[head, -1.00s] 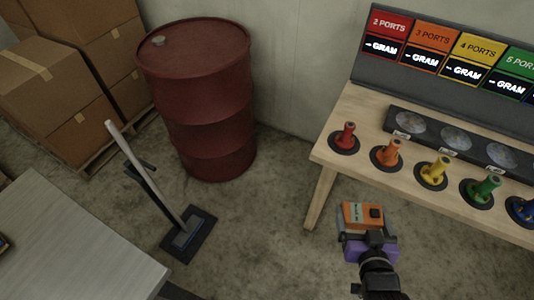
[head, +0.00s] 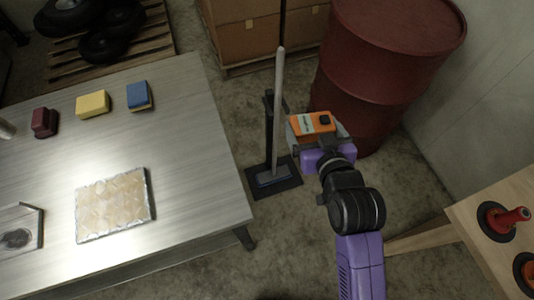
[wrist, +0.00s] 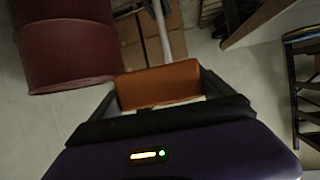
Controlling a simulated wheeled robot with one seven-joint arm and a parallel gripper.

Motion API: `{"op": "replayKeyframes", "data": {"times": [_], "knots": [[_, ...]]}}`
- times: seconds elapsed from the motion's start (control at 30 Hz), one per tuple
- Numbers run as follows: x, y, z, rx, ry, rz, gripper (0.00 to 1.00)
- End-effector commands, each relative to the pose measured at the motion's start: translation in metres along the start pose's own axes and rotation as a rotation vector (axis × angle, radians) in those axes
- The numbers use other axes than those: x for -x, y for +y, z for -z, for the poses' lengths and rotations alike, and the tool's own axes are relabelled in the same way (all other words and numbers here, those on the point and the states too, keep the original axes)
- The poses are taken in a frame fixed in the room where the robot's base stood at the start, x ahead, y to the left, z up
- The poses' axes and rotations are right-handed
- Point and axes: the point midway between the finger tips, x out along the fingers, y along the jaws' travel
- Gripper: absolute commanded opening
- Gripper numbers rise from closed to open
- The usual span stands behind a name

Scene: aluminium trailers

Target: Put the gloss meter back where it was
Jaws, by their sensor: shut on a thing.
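The gloss meter (head: 311,124) is an orange and grey box with a small label and a dark square on top. My gripper (head: 322,143), purple and dark, is shut on it and holds it in the air over the floor, in front of the red drum. In the wrist view the meter's orange face (wrist: 158,85) shows between the two fingers of my gripper (wrist: 158,100). Part of the meter is hidden by the gripper.
A grey metal table (head: 190,110) at left bears several sponge-like blocks and a foil-edged panel (head: 112,205). A pole on a black base (head: 273,180) stands between table and red drum (head: 390,55). Cartons stand behind.

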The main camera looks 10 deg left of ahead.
Motion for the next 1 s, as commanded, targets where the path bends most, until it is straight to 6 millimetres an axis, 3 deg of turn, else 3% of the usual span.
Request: {"op": "replayKeyframes", "data": {"times": [0.03,0.23,0.4,0.5,0.63,0.77,1.0], "knots": [[-0.006,-0.027,0.018,0.028,0.012,0.068,0.31],[0.001,-0.131,0.076,0.150,0.014,0.356,0.31],[0.031,-0.210,0.111,0.256,0.012,0.605,0.31],[0.052,-0.244,0.123,0.306,0.009,0.728,0.31],[0.074,-0.272,0.131,0.351,0.005,0.838,0.31],[0.082,-0.283,0.130,0.367,-0.001,0.887,0.31],[0.066,-0.284,0.086,0.365,-0.007,0.894,0.31]]}}
